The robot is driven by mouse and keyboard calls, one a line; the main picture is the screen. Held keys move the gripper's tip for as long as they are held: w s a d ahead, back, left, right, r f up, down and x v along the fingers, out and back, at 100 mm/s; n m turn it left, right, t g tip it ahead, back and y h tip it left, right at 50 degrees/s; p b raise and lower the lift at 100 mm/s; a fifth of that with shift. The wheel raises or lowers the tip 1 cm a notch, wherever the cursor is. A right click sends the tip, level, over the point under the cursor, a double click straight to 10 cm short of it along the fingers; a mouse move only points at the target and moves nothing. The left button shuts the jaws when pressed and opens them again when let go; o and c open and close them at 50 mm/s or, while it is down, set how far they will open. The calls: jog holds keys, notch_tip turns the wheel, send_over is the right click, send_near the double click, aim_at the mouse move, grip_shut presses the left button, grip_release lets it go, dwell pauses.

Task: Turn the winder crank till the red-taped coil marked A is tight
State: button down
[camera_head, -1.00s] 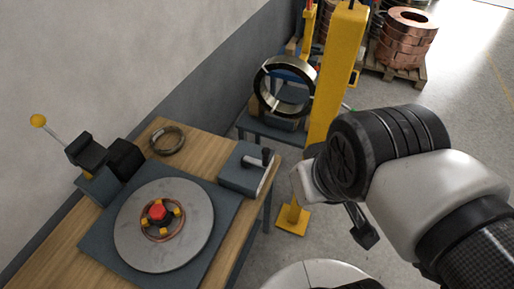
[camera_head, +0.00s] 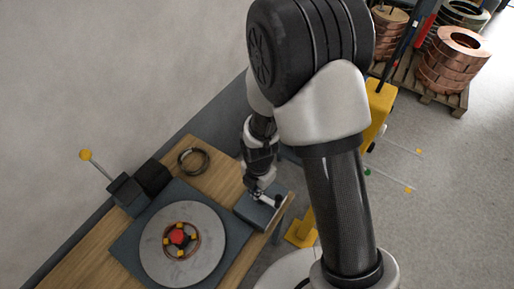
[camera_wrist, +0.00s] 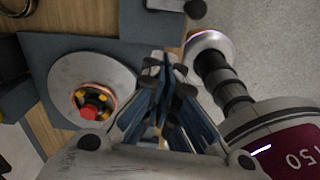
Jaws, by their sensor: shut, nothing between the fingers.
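The winder's grey turntable (camera_head: 160,262) lies on the wooden bench, with a thin copper coil (camera_head: 196,246) around a red hub (camera_head: 178,237) and yellow jaws. I can make out no letter A or red tape on the coil. The crank box (camera_head: 250,208) is at the bench's right end, with its black crank knob (camera_head: 278,201) showing. My gripper (camera_head: 261,191) is shut and empty, just over the box; contact with the crank cannot be told. In the wrist view the shut fingers (camera_wrist: 165,62) point towards the box (camera_wrist: 135,18), its crank arm (camera_wrist: 165,5) and dark knob (camera_wrist: 195,9).
A lever with a yellow ball (camera_head: 85,155) stands at the bench's left, beside black blocks. A loose dark ring (camera_head: 193,161) lies behind the turntable. A yellow post (camera_head: 376,105) stands beyond the bench. Copper coils (camera_head: 450,65) sit on a pallet at back right.

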jog(key=shift+n, duration=0.7)
jog(key=f+b, duration=0.4)
jog(key=f, duration=0.3)
jog(key=f+b, duration=0.4)
jog(key=f, duration=0.3)
jog(key=shift+s+a, duration=0.1)
jog(key=shift+s, duration=0.1)
jog(key=shift+s+d, duration=0.15)
jog(key=shift+d, duration=1.35)
